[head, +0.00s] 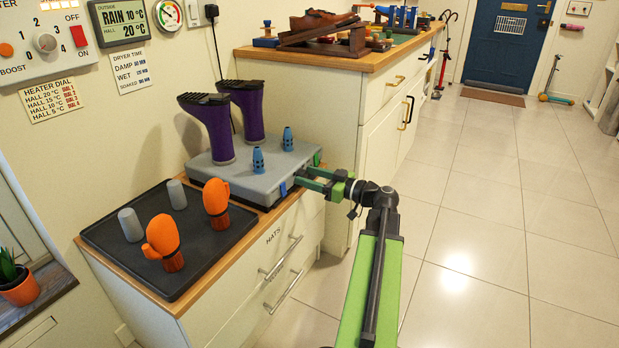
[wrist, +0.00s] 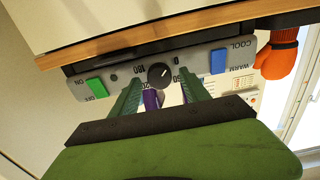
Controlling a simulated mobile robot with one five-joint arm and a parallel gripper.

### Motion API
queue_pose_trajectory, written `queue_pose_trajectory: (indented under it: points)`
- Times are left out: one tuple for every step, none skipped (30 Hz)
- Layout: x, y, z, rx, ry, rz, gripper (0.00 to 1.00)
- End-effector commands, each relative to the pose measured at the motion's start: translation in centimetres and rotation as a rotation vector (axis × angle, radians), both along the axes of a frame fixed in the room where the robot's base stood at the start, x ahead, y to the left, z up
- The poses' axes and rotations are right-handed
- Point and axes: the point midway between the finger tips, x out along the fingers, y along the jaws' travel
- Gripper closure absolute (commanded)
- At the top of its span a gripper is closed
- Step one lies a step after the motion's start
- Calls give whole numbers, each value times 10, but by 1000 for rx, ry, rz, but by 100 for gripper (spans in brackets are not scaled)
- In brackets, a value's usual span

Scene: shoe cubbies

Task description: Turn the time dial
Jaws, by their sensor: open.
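The time dial (wrist: 160,76) is a round black knob with a white pointer mark, on the front panel of the grey dryer box (head: 232,171). In the wrist view its pointer slants to the upper right, with numbers around it. My gripper (wrist: 160,80) is open, with one green finger on each side of the dial; I cannot tell whether they touch it. In the head view my gripper (head: 299,179) is at the box's front and hides the dial. A green switch (wrist: 96,88) and a blue switch (wrist: 218,62) flank the dial.
Purple boots (head: 222,138) and blue pegs (head: 258,160) stand on the dryer. A dark tray (head: 110,232) with orange mittens (head: 162,238) lies left of it. A taller cabinet (head: 370,110) rises behind. The tiled floor (head: 480,220) at right is clear.

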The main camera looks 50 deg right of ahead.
Motion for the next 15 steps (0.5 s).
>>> queue_pose_trajectory:
  points:
    - [0, 0, 0, 0, 0, 0, 46]
    - [0, 0, 0, 0, 0, 0, 46]
    - [0, 0, 0, 0, 0, 0, 47]
    - [0, 0, 0, 0, 0, 0, 51]
    - [0, 0, 0, 0, 0, 0, 55]
    - [-1, 0, 0, 0, 0, 0, 60]
    - [-1, 0, 0, 0, 0, 0, 64]
    - [-1, 0, 0, 0, 0, 0, 68]
    - [-1, 0, 0, 0, 0, 0, 73]
    - [-1, 0, 0, 0, 0, 0, 77]
    - [-1, 0, 0, 0, 0, 0, 81]
    - [-1, 0, 0, 0, 0, 0, 86]
    - [-1, 0, 0, 0, 0, 0, 90]
    - [-1, 0, 0, 0, 0, 0, 94]
    - [-1, 0, 0, 0, 0, 0, 100]
